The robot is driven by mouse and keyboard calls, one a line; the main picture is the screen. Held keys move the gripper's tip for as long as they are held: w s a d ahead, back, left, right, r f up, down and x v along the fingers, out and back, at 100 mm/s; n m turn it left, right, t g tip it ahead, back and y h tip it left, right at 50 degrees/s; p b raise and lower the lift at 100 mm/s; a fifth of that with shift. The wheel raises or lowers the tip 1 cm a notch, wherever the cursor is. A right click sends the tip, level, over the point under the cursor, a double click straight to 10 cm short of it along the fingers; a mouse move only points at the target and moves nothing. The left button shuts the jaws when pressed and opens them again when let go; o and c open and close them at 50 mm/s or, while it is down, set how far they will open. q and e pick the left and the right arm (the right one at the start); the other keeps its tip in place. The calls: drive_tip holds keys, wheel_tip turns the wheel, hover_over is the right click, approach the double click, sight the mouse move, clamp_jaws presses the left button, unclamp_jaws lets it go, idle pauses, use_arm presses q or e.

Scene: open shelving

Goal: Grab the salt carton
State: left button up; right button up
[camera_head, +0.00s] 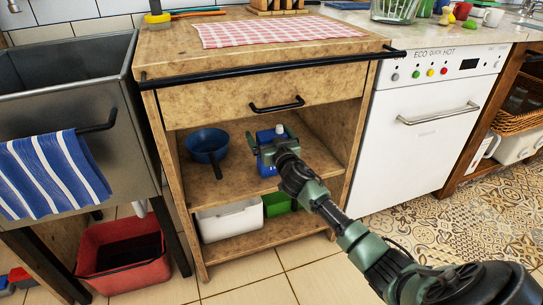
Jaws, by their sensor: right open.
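The salt carton (266,165) appears to be the blue carton with a light top on the upper open shelf of the wooden cabinet. It stands upright. My right gripper (270,139) is open in front of the carton, with its fingers toward the carton's left and right sides. The gripper and wrist hide part of the carton, and I cannot tell whether the fingers touch it. My left gripper is not in view.
A blue pan (207,143) stands left of the carton on the same shelf (228,188). The drawer (262,103) above is closed. A white bin (230,221) and a green box (279,203) sit on the lower shelf. A white dishwasher (425,135) stands to the right.

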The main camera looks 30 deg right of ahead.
drive_tip(key=c, duration=2.1)
drive_tip(key=shift+r, duration=0.2)
